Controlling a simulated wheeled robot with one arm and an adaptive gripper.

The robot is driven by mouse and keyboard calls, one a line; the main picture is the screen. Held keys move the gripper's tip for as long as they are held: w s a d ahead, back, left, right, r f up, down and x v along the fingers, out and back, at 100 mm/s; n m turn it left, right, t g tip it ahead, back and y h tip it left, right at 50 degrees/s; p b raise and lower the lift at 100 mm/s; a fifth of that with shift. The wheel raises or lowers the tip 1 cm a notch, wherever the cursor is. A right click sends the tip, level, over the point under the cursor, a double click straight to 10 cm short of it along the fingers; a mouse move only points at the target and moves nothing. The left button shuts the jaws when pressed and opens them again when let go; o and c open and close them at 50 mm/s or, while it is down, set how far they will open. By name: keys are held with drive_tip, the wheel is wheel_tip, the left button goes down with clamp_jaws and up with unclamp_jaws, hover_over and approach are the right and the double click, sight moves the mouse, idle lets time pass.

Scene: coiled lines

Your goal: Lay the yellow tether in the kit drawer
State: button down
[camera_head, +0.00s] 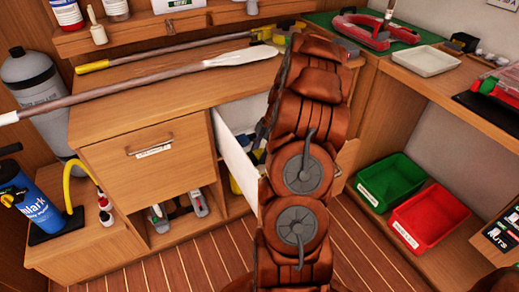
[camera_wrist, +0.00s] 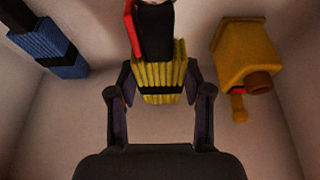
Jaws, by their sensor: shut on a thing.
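In the wrist view, my gripper (camera_wrist: 157,82) is shut on the yellow tether (camera_wrist: 158,82), a ribbed yellow bundle. A red strip and a dark part show at its far end. Pale walls and floor of the kit drawer (camera_wrist: 235,145) surround the gripper and the tether. I cannot tell whether the tether touches the floor. In the head view, the kit drawer (camera_head: 232,160) stands pulled out, its white side showing. My arm covers much of it and hides the gripper and tether.
A blue ribbed bundle (camera_wrist: 52,50) lies left of the gripper in the drawer. A yellow box-like thing (camera_wrist: 243,58) lies right. Bare floor shows between them. A long paddle (camera_head: 150,82) lies across the counter (camera_head: 140,115). Green (camera_head: 392,180) and red (camera_head: 431,214) bins stand right.

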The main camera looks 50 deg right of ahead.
drive_tip(key=shift+f+b, duration=1.15)
drive_tip(key=shift+f, duration=0.85)
drive_tip(key=shift+c, duration=2)
unclamp_jaws()
drive_tip(key=v, duration=1.2)
